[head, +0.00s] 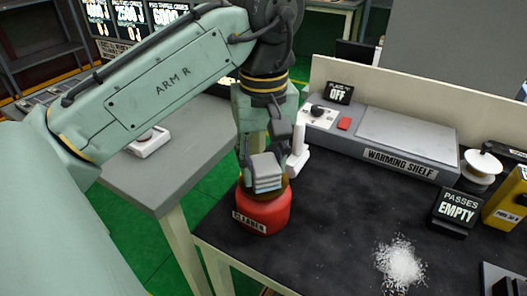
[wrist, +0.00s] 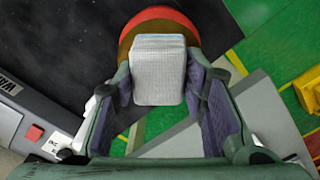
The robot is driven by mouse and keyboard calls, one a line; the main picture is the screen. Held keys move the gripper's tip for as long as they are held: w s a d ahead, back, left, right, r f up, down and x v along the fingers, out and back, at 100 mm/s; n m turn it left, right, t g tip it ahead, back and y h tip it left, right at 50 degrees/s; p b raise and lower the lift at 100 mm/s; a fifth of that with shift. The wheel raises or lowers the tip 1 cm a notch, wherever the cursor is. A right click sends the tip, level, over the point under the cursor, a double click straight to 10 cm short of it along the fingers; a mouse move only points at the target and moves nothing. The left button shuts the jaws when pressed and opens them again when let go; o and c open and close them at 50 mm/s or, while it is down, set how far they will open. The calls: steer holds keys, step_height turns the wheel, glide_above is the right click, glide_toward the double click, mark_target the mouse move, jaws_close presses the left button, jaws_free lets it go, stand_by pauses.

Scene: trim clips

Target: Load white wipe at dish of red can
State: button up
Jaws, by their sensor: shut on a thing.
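The red can (head: 262,212), labelled CLEANER, stands upright on the dark bench top near its left corner. In the wrist view its red rim (wrist: 134,38) and brown dish top (wrist: 153,28) show behind the wipe. The white wipe (head: 265,172) is a folded pad with layered edges. My gripper (head: 266,160) is shut on the white wipe and holds it right over the dish of the can. In the wrist view the wipe (wrist: 158,70) sits between both fingers. I cannot tell whether the wipe touches the dish, as it hides most of it.
A white upright piece (head: 299,146) stands close to the right of my gripper. The warming shelf (head: 400,158) runs along the back. A pile of white bits (head: 400,263) lies on the bench at right, near the PASSES EMPTY sign (head: 456,211). The bench middle is clear.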

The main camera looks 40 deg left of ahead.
mark_target(263, 163)
steer(key=shift+r, duration=0.1)
step_height(263, 163, up, 5)
steer(key=p, duration=0.5)
steer(key=shift+r, duration=0.9)
steer(key=shift+s, duration=0.1)
